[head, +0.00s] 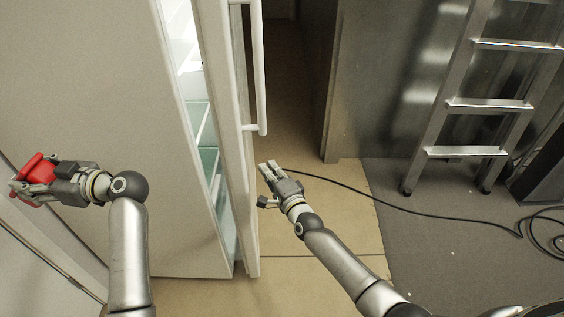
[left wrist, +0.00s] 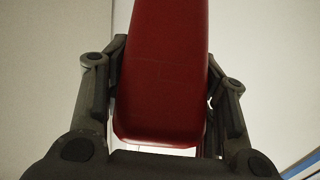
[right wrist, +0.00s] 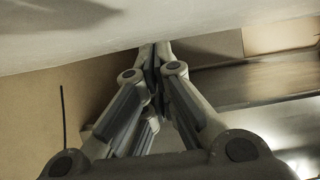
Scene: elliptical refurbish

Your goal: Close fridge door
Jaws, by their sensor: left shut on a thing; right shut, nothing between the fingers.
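The white fridge (head: 100,100) stands at the left in the head view. Its door (head: 236,190) is ajar, and lit glass shelves (head: 205,130) show through the gap. The long white door handle (head: 260,70) is on the door's right face. My right gripper (head: 267,167) is shut and empty, just right of the door and below the handle. In the right wrist view its fingertips (right wrist: 157,52) are close to a pale surface; I cannot tell whether they touch it. My left gripper (head: 24,184) is shut on a red object (head: 38,170), which fills the middle of the left wrist view (left wrist: 165,70).
A metal ladder (head: 460,105) leans by a grey metal panel (head: 385,90) at the right. A black cable (head: 430,213) runs across the floor from near my right gripper to a coil at the right. Tan floor (head: 310,240) is clear beside the door.

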